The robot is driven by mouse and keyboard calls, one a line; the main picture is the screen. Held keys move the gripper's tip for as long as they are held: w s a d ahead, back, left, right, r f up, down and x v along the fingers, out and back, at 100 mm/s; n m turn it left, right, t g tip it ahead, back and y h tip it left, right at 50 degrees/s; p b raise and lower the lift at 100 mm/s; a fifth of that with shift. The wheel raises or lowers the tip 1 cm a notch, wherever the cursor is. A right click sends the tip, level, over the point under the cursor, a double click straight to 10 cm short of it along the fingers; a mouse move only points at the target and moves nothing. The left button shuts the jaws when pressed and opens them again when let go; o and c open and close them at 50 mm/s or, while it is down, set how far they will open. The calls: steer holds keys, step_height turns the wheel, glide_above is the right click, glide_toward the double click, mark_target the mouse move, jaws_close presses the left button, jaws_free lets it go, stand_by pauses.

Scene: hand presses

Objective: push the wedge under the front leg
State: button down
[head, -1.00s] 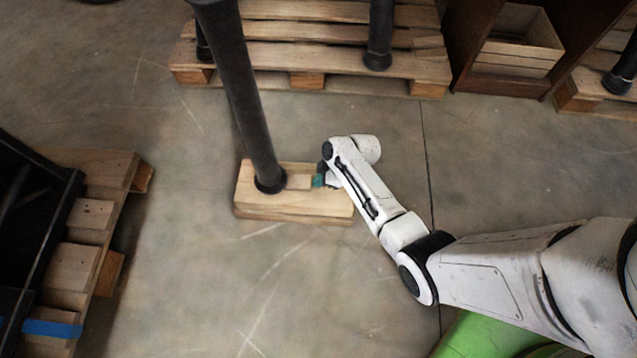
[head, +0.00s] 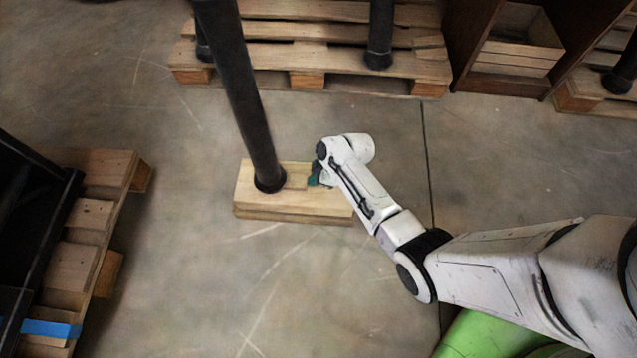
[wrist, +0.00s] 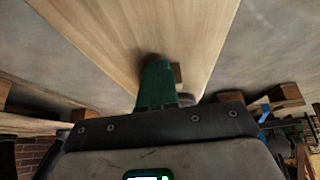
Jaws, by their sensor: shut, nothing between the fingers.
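The front leg (head: 247,105) is a dark round post with a wider foot, standing over a flat wooden block (head: 262,208) on the floor. The wedge (head: 297,178) is a small pale wooden piece on top of the block. It lies against the right side of the foot; how far it reaches under is hidden. My gripper (head: 315,177) is shut and empty, its green fingertips at the wedge's right end. In the wrist view, the shut green fingers (wrist: 158,82) are over the block (wrist: 110,35). I cannot tell whether they touch the wedge.
A pallet (head: 300,55) with dark legs stands behind. Another pallet (head: 95,205) with dark equipment is at left. A wooden bin (head: 520,40) stands at the back right. Bare concrete floor surrounds the block.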

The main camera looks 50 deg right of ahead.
steer(key=shift+w+a+r, duration=0.1)
steer(key=shift+w+a, duration=0.15)
steer(key=shift+w, duration=0.2)
steer(key=shift+w+a, duration=0.2)
steer(key=shift+w, duration=0.05)
steer(key=shift+w+a, duration=0.1)
steer(key=shift+s+d+p, duration=0.15)
steer(key=shift+s+d, duration=0.4)
steer(key=shift+s, duration=0.15)
steer(key=shift+s+d+p, duration=0.15)
steer(key=shift+s+d, duration=0.35)
steer(key=shift+s, duration=0.2)
steer(key=w+a+p+v, duration=0.1)
steer(key=p+v, duration=0.6)
steer(key=shift+r, duration=0.35)
